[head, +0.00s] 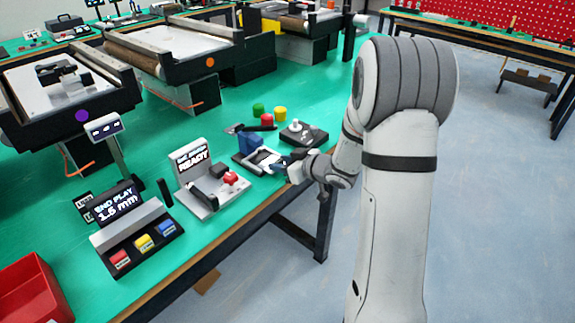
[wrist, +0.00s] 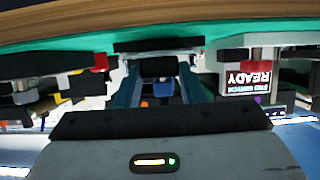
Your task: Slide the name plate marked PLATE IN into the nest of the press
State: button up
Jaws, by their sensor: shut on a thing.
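The press (head: 249,145), with a blue body, black base and black lever on top, stands near the table's front edge in the head view. My gripper (head: 279,164) is at its front right side, low by the base. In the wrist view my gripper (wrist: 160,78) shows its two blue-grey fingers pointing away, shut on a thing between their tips. I take this for the name plate, but it is mostly hidden and no PLATE IN marking is legible. A pale flat part (head: 264,157) shows between press and fingers; I cannot tell whether it is the plate or the nest.
A tester reading READY (head: 194,164) with a red knob stands left of the press. A joystick box (head: 304,134) stands close behind my gripper. Green, red and yellow buttons (head: 268,114) are behind. An END PLAY display box (head: 118,205) and red bin (head: 33,287) are further left.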

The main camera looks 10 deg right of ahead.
aim_at(273, 158)
jog(key=shift+w+a, duration=0.6)
jog(key=shift+w, duration=0.2)
jog(key=shift+w+a, duration=0.55)
jog(key=shift+w, duration=0.25)
jog(key=o, duration=1.1)
